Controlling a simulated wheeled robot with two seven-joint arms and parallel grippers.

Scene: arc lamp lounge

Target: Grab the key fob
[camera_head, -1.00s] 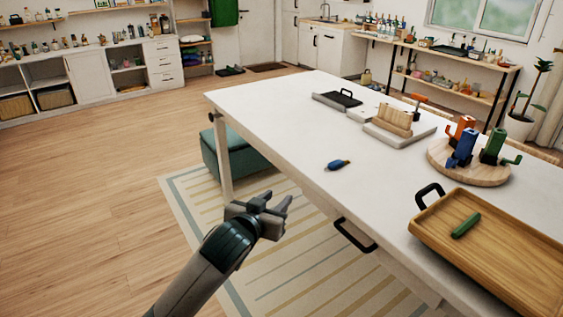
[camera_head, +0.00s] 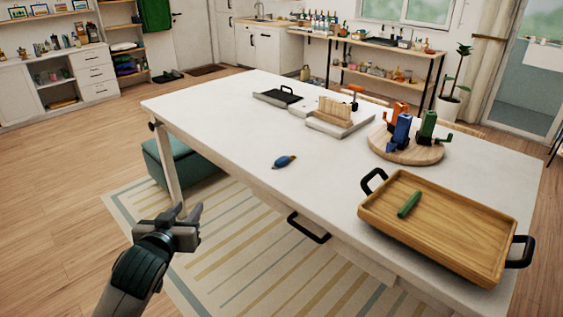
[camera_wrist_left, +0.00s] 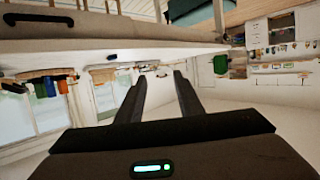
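My left gripper (camera_head: 188,213) is in front of the table, to the left of and nearer than the fob, clear of the tabletop. In the left wrist view its two fingers (camera_wrist_left: 160,90) stand apart with nothing between them. A small dark spot above the fingers there may be the fob, but it is too small to tell. My right gripper is in neither view.
A wooden tray (camera_head: 455,237) with black handles holds a green item (camera_head: 409,204). A round board (camera_head: 400,155) carries orange, blue and green items. A slotted wooden block (camera_head: 335,112) stands farther back. A black drawer handle (camera_head: 308,228) sticks out below the table edge. The tabletop around the fob is clear.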

